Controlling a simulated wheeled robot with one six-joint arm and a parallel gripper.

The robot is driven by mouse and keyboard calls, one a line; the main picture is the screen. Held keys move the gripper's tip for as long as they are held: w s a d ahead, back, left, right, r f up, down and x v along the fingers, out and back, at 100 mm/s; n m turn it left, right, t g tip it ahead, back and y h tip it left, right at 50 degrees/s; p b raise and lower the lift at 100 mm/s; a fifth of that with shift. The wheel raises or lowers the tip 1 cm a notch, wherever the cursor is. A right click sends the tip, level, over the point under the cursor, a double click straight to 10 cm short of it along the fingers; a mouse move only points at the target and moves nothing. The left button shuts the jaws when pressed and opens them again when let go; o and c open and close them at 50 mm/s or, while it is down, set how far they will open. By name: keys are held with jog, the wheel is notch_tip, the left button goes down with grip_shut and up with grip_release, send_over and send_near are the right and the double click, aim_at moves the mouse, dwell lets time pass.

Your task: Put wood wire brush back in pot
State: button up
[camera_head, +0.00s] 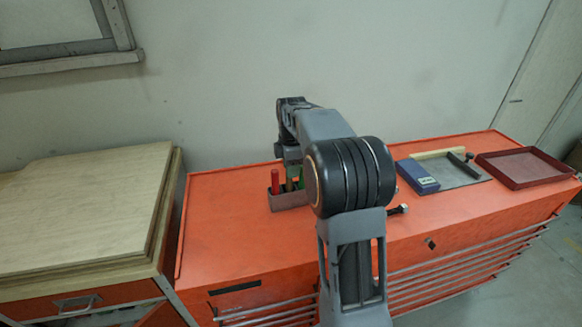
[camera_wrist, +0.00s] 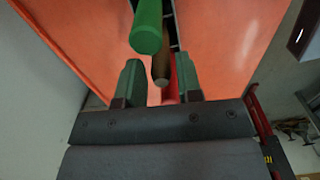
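A small grey-brown pot (camera_head: 290,201) stands on the orange cabinet top, partly hidden by my arm. A red handle (camera_head: 275,181), a brown handle (camera_head: 289,186) and a green piece show at its top. In the wrist view a brown wooden handle (camera_wrist: 161,70), probably the wood wire brush, points up between my fingers, with a green handle (camera_wrist: 147,28) in front and a red one (camera_wrist: 171,82) behind. My gripper (camera_wrist: 158,62) is open, with gaps beside the brown handle. The brush head is hidden.
A blue box (camera_head: 417,177), a grey plate with a light wooden bar and a dark red tray (camera_head: 526,167) lie to the right. A bolt (camera_head: 398,209) lies near my arm. A wooden-topped cabinet (camera_head: 80,205) stands left; a wall is behind.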

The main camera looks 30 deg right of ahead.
jog(key=shift+o, duration=1.3)
